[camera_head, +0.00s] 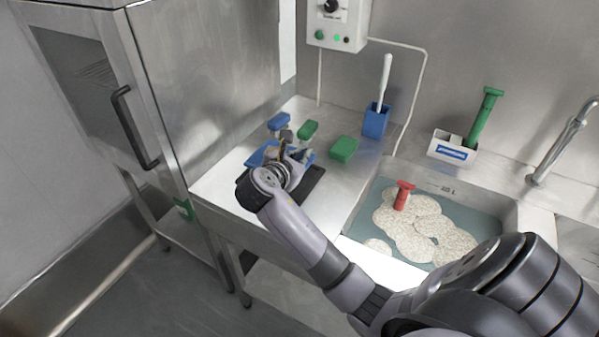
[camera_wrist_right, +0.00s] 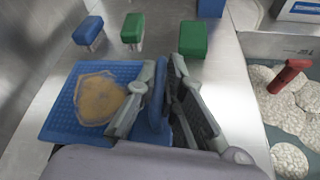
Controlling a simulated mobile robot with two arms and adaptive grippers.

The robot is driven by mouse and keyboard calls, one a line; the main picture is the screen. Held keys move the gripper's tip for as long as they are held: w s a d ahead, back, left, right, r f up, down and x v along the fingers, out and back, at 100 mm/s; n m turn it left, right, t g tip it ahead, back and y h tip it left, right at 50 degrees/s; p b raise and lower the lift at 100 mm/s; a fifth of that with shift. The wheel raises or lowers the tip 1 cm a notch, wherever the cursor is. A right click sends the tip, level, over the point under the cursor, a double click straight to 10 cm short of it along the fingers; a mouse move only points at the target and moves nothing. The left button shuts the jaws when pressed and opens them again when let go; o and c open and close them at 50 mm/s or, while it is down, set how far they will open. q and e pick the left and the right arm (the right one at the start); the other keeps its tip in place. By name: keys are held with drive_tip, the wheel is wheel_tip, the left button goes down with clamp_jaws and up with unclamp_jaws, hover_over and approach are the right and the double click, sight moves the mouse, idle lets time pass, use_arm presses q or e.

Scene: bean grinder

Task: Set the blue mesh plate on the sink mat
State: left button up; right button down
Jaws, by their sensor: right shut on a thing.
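The blue mesh plate (camera_wrist_right: 60,114) lies at the left of the steel counter, with a pale tan round patch (camera_wrist_right: 98,98) on it. In the head view the plate (camera_head: 258,157) is partly hidden behind my right gripper (camera_head: 283,152). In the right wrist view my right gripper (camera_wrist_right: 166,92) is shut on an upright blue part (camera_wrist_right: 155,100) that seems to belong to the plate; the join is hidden. The grey-teal sink mat (camera_head: 374,218) lies in the sink at the right, with several speckled pale discs on it. My left gripper is not in view.
A red-handled tool (camera_head: 403,194) stands on the discs. Behind the plate are a blue block (camera_head: 278,121), a green block (camera_head: 307,130) and a larger green block (camera_head: 343,148). A blue holder (camera_head: 375,121) and a white box (camera_head: 452,147) stand near the wall. A tap (camera_head: 562,140) overhangs the sink's right.

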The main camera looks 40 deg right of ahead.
wheel_tip(320, 180, down, 5)
drive_tip(key=shift+f, duration=0.15)
idle(0.3)
drive_tip(key=c, duration=1.7)
unclamp_jaws()
drive_tip(key=shift+a, duration=0.1)
drive_tip(key=v, duration=1.2)
